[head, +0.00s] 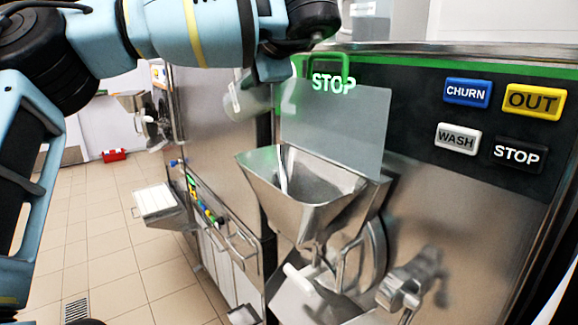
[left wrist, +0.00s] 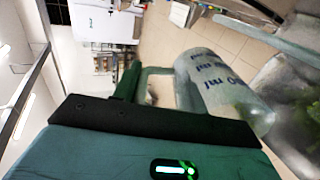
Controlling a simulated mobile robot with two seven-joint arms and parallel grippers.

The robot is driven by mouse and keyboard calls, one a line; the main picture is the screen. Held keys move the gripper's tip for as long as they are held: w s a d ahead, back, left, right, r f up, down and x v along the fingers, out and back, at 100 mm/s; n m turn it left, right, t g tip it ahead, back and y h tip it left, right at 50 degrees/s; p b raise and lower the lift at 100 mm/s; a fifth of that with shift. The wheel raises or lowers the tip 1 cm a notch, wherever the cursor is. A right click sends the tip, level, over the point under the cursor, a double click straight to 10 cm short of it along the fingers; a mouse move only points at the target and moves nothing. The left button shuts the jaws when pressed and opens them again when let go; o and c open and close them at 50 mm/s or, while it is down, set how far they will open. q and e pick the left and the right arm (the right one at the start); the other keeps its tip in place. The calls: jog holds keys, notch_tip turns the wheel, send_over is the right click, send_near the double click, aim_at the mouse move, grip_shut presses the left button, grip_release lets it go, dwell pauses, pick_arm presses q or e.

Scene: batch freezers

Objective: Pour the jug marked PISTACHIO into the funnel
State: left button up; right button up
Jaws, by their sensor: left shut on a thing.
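My left gripper (head: 276,68) is above and behind the steel funnel (head: 300,205) of the near machine. It is shut on the green handle (left wrist: 152,85) of a translucent jug (left wrist: 222,85), which shows large in the left wrist view. Blue lettering ending in "ml" is on its side, with a greenish tint at its lower end. In the head view, a greyish translucent body (head: 253,99) below the gripper seems to be the jug, partly hidden. The name PISTACHIO cannot be read. A pale narrow strip shows inside the funnel; I cannot tell what it is. My right gripper is not in view.
A clear guard plate (head: 345,125) stands behind the funnel. The machine's panel has CHURN (head: 467,93), OUT (head: 532,101), WASH (head: 458,138) and STOP (head: 517,153) labels. A second machine (head: 215,105) stands to the left. The tiled floor (head: 115,235) at left is mostly free.

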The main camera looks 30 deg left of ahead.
aim_at(237, 79)
pick_arm(q)
jog(key=f+h, duration=0.1)
jog(key=a+f+h, duration=0.1)
jog(key=f, duration=0.1)
jog(key=shift+w+f+g, duration=0.1)
jog(key=shift+w+g, duration=0.1)
jog(key=shift+g, duration=0.2)
jog(key=shift+f+h, duration=0.15)
jog(key=shift+h, duration=0.15)
jog(key=h, duration=0.1)
jog(key=a+g+h, duration=0.1)
jog(key=shift+w+h, duration=0.2)
jog(key=shift+h, duration=0.2)
jog(key=shift+w+a+f+g+h, duration=0.15)
jog(key=shift+w+a+g+h, duration=0.15)
jog(key=shift+a+g+h, duration=0.35)
jog(key=shift+w+a+f+g+h, duration=0.25)
jog(key=shift+a+f+h, duration=0.3)
jog(key=shift+h, duration=0.35)
jog(key=shift+w+a+f+g+h, duration=0.1)
jog(key=shift+a+f+g+h, duration=0.3)
jog(key=shift+f+h, duration=0.45)
jog(key=shift+w+a+f+g+h, duration=0.25)
jog(key=shift+a+f+h, duration=0.25)
jog(key=shift+h, duration=0.5)
